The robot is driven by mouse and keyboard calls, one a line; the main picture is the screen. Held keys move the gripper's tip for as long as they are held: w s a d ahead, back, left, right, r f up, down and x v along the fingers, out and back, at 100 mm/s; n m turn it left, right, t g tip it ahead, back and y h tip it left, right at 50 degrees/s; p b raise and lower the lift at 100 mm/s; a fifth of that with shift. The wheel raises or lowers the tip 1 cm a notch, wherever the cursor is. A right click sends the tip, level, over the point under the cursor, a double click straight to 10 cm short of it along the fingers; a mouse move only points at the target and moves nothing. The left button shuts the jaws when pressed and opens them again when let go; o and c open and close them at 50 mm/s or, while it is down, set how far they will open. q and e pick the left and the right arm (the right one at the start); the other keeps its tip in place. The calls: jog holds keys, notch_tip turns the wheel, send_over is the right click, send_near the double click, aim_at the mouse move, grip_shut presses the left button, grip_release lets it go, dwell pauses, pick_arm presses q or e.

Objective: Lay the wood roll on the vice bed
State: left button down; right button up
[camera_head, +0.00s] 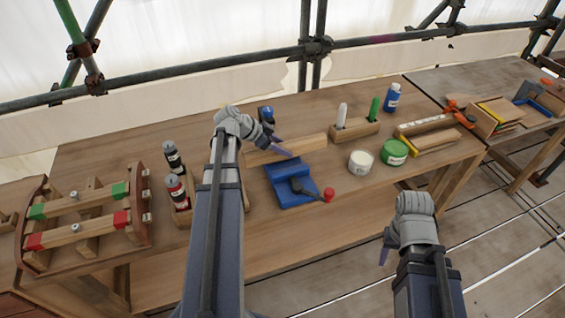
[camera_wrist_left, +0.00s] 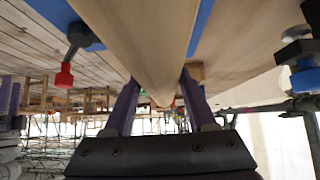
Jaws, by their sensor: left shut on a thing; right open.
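My left gripper (camera_head: 284,151) is shut on the wood roll (camera_head: 304,145), a long pale wooden bar lying lengthwise just behind the blue vice (camera_head: 294,190) in the head view. In the left wrist view the wood roll (camera_wrist_left: 145,35) runs between the two purple fingers, with blue vice surface (camera_wrist_left: 201,22) showing on both sides of it. I cannot tell whether the roll touches the vice bed. The vice has a dark lever with a red knob (camera_head: 328,194). My right gripper (camera_head: 385,250) is open and empty, off the table's front edge.
Red and black bottles (camera_head: 177,190) stand left of my left arm. A white jar (camera_head: 361,161), a green tin (camera_head: 394,152) and a wooden holder (camera_head: 354,130) are right of the vice. A clamp rack (camera_head: 85,215) lies far left. The table front right of my left arm is clear.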

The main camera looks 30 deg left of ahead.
pick_arm(q)
notch_tip(320, 180, down, 4)
jog(key=b, duration=0.3)
jog(key=shift+b, duration=0.4)
jog(key=shift+r, duration=0.15)
